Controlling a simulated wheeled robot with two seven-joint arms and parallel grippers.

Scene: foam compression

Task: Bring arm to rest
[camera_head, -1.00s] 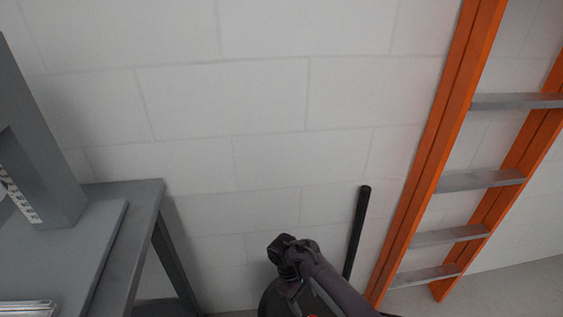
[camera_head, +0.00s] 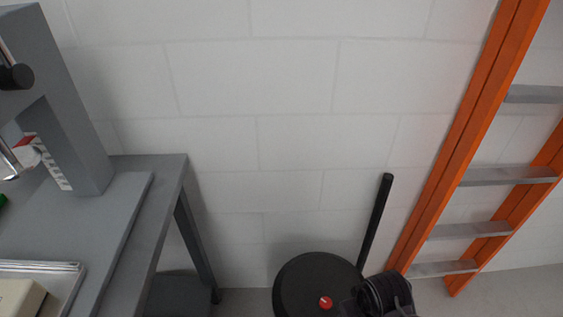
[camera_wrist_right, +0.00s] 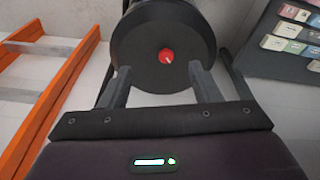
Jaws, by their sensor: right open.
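My right arm shows at the bottom of the head view as a dark arm part (camera_head: 382,295), low and right of centre. In the right wrist view my right gripper (camera_wrist_right: 160,85) has its two grey fingers spread apart, with nothing between them. Beyond the fingers is a black round object with a red spot (camera_wrist_right: 165,57), which also shows in the head view (camera_head: 310,280). My left gripper is in neither view.
A grey table (camera_head: 165,200) with a grey press-like frame (camera_head: 75,130) stands at the left. A silver-edged tray (camera_head: 70,267) lies on it. An orange ladder (camera_head: 455,130) leans at the right, beside a black pole (camera_head: 376,220). A panel with several small blocks (camera_wrist_right: 290,40) shows in the wrist view.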

